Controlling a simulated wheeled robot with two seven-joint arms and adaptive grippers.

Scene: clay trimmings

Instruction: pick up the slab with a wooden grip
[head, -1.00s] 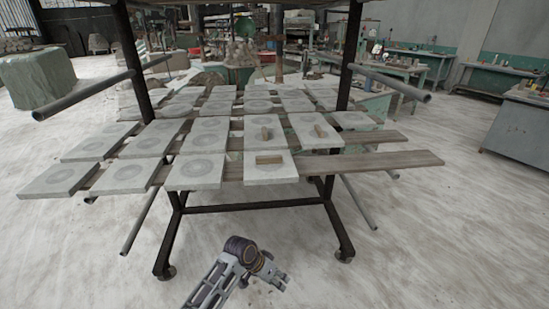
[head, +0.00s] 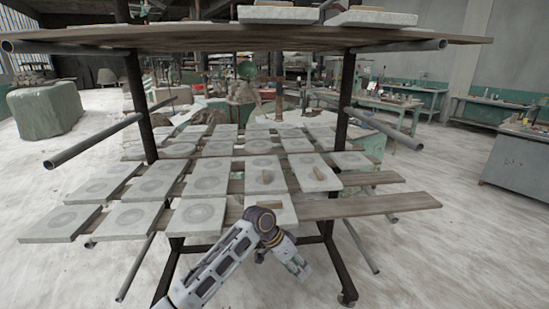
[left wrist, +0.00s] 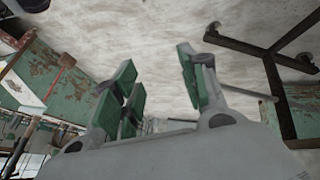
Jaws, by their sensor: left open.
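Three pale square slabs with wooden grips lie on the rack's middle level. The front slab (head: 286,216) has its grip (head: 269,204) partly behind my left arm. Another slab (head: 263,164) lies behind it with an upright-looking grip (head: 267,177). The third slab (head: 308,162) lies to the right, its grip (head: 318,174) near its front. My left gripper (head: 299,268) is lower in the picture than the front slab, apart from it, and empty. In the left wrist view its green-padded fingers (left wrist: 158,82) stand apart, with floor behind. My right gripper is not in view.
Several slabs with round marks (head: 128,217) fill the rack's left side. An upper plank (head: 230,37) carries two more slabs (head: 280,14) above. Plank ends (head: 375,204) are bare at right. Pipes (head: 92,142) and dark posts (head: 342,100) flank the shelf.

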